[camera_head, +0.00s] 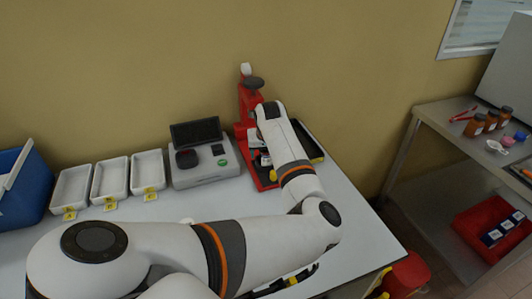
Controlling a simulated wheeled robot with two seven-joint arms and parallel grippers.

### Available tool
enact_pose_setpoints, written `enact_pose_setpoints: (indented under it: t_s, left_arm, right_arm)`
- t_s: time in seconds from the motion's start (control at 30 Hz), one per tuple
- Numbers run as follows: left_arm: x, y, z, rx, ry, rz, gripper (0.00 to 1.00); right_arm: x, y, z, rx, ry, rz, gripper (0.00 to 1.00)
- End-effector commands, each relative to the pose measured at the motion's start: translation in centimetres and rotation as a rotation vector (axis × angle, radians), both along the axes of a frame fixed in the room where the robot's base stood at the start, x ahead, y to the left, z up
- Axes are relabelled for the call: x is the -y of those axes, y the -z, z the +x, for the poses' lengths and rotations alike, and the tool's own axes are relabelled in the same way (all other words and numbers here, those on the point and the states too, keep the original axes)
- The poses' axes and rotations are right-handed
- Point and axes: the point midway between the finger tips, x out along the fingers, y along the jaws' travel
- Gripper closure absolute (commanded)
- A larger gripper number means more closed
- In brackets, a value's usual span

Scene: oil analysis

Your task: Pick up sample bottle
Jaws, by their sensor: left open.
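My left arm reaches across the white table and bends back to the red apparatus (245,98). My left gripper (261,150) is at the wrist's end over the apparatus, small and partly hidden by the wrist; it is open. A small white and dark item (265,160) shows close by the gripper; I cannot tell whether it is a sample bottle or touches the fingers. Several brown bottles with dark caps, one of them here (475,125), stand upright on the grey side table at the right, far from this gripper.
A grey instrument with a screen (205,172) stands left of the apparatus. White trays (110,160) with yellow tags and a blue bin (20,185) are farther left. A red crate (470,240) sits on the side table's lower shelf. The white table's right part (362,225) is clear.

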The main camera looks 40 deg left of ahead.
Motion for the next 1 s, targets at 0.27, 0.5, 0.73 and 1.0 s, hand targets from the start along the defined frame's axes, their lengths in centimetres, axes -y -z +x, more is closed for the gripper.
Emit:
enact_pose_setpoints:
  t_s: [0.27,0.5,0.73,1.0]
  left_arm:
    - [0.0,0.0,0.0,0.000,0.000,0.000,0.63]
    - [0.0,-0.1,0.0,0.001,0.000,0.001,0.87]
    - [0.0,-1.1,0.0,0.002,-0.001,0.002,0.87]
    - [-0.1,-6.4,0.1,0.004,-0.001,0.002,0.87]
  right_arm:
    - [-0.1,0.0,0.0,0.001,0.000,0.001,0.64]
    - [-0.2,0.0,0.1,0.002,0.000,0.002,0.64]
    - [-0.2,0.3,0.1,0.002,0.000,0.002,0.64]
    - [-0.2,1.1,0.1,0.002,0.000,0.002,0.64]
